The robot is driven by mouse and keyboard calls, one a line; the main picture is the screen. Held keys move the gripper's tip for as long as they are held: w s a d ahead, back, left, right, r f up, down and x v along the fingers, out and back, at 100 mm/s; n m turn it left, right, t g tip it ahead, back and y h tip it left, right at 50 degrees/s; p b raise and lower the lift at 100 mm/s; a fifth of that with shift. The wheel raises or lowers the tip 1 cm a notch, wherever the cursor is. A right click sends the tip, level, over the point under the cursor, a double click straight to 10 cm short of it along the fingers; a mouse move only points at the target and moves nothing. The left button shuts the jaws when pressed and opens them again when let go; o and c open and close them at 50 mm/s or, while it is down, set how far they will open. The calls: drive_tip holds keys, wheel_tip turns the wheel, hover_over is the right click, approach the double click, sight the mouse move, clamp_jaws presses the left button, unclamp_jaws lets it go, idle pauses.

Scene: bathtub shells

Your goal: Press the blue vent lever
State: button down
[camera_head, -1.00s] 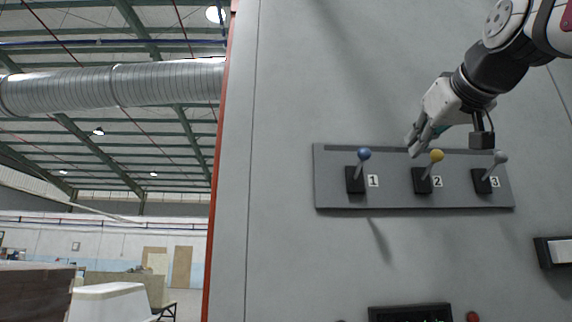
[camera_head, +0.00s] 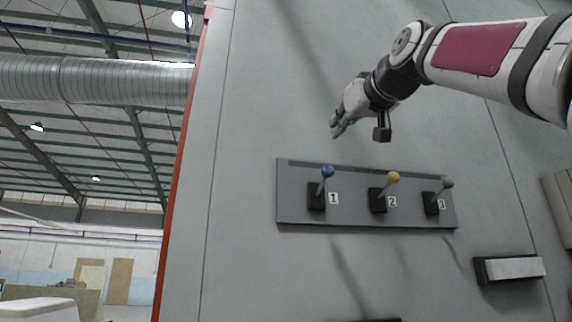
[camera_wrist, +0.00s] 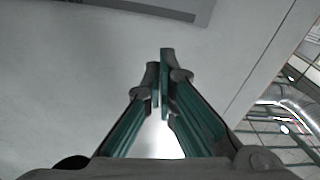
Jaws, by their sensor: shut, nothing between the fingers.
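The blue vent lever (camera_head: 327,173) is a blue ball on a short rod in a black base marked 1. It points up from the left end of a grey panel (camera_head: 290,212) in the head view. My gripper (camera_head: 336,131) is shut and empty, a little above the blue ball and apart from it in the picture. In the wrist view the closed fingers (camera_wrist: 160,75) show over bare grey wall. The levers are not visible there; only part of a darker grey strip shows at the top.
A yellow lever (camera_head: 393,178) marked 2 and a grey lever (camera_head: 446,184) marked 3 stand to the right on the same panel. A black-and-white box (camera_head: 512,268) sticks out lower right. The wall above and left of the panel is clear.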

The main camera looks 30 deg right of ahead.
drive_tip(key=p, duration=0.4)
hover_over(325, 166)
drive_tip(key=shift+r, duration=0.45)
drive_tip(key=shift+s+d+f+b, duration=0.15)
drive_tip(key=shift+d+f+b, duration=0.05)
drive_tip(key=shift+f+b, duration=0.8)
drive_tip(key=shift+s+d+f, duration=0.1)
drive_tip(key=shift+s+f, duration=0.1)
drive_tip(key=shift+f, duration=0.3)
drive_tip(key=shift+s+f, duration=0.15)
drive_tip(key=shift+f, duration=0.35)
drive_tip(key=shift+f+b, duration=0.15)
drive_tip(key=shift+b, duration=0.4)
drive_tip(key=shift+s+f+b, duration=0.15)
drive_tip(key=shift+b, duration=0.5)
